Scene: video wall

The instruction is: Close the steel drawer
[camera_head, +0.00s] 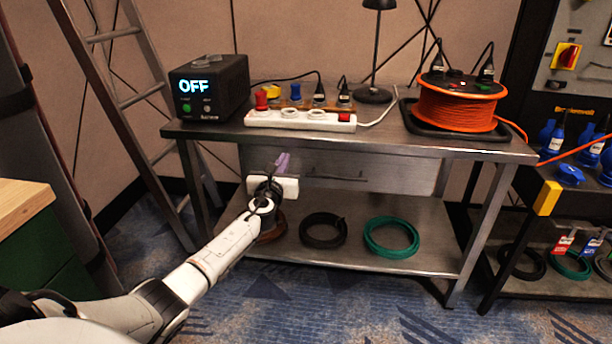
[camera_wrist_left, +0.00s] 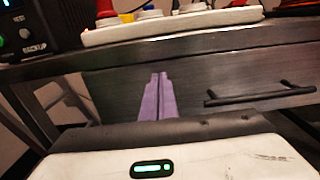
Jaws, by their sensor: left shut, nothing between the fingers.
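The steel drawer (camera_head: 410,172) hangs beneath the steel table top, with its flat front and a dark bar handle (camera_head: 338,176) facing me. Its front sits close under the table's edge, and I cannot tell whether any gap is left. In the left wrist view the drawer front (camera_wrist_left: 225,75) fills the middle, with its handle (camera_wrist_left: 260,93) to the right of the fingers. My left gripper (camera_head: 282,162) has its purple fingers together and empty, pointing at the left part of the drawer front. I cannot tell whether the fingertips (camera_wrist_left: 158,78) touch it. My right gripper is not in view.
On the table top (camera_head: 380,139) stand a black box reading OFF (camera_head: 210,88), a white power strip (camera_head: 300,121), a lamp (camera_head: 374,94) and an orange cable reel (camera_head: 455,108). Coiled cables lie on the lower shelf (camera_head: 360,210). A ladder (camera_head: 120,105) leans at left.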

